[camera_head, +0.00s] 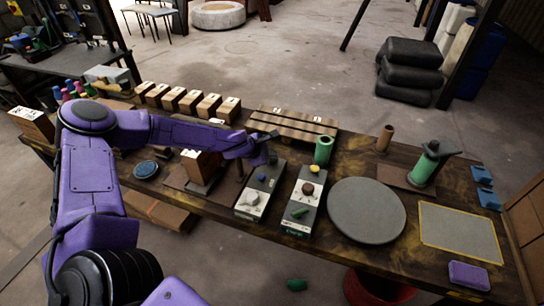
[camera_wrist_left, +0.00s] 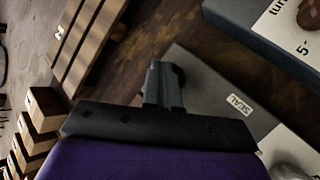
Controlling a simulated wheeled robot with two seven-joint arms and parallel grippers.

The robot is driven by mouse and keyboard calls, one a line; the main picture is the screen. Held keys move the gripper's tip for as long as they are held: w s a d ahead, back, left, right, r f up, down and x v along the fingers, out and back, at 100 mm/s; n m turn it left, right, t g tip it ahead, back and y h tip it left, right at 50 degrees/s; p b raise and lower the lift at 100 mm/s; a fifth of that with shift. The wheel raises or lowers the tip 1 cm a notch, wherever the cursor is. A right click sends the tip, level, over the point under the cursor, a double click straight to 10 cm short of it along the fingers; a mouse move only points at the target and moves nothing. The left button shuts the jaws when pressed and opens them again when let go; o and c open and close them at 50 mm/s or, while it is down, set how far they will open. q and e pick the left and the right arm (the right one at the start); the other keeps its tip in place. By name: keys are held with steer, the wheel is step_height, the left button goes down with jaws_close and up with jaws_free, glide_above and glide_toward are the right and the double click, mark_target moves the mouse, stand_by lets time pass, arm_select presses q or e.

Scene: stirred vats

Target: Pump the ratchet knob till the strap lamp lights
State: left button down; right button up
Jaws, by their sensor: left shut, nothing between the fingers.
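My left gripper (camera_head: 268,140) is shut and empty above the back end of the left control box (camera_head: 266,187). In the left wrist view its closed fingers (camera_wrist_left: 163,84) are over this box, which has a SEAL label (camera_wrist_left: 238,104); a dark round part shows just beside the fingertips. This box has a pale knob (camera_head: 252,197) and a blue button (camera_head: 262,178). The right control box (camera_head: 306,200) has a dark red knob (camera_head: 308,188), a yellow cap (camera_head: 315,168) and a green part (camera_head: 300,212). I cannot tell which is the ratchet knob or strap lamp. My right gripper is out of view.
A round grey plate (camera_head: 367,210) lies right of the boxes. A green cup (camera_head: 323,150) and a slatted wooden rack (camera_head: 292,124) stand behind them. A green post with a dark top (camera_head: 424,167) stands at the right. Several wooden blocks line the back left.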

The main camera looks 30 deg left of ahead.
arm_select(q)
steer(key=shift+f, duration=0.35)
stand_by(0.4)
steer(key=shift+r+p, duration=1.4)
steer(key=shift+r, duration=0.25)
step_height(320, 180, up, 5)
steer(key=p, duration=0.5)
stand_by(1.9)
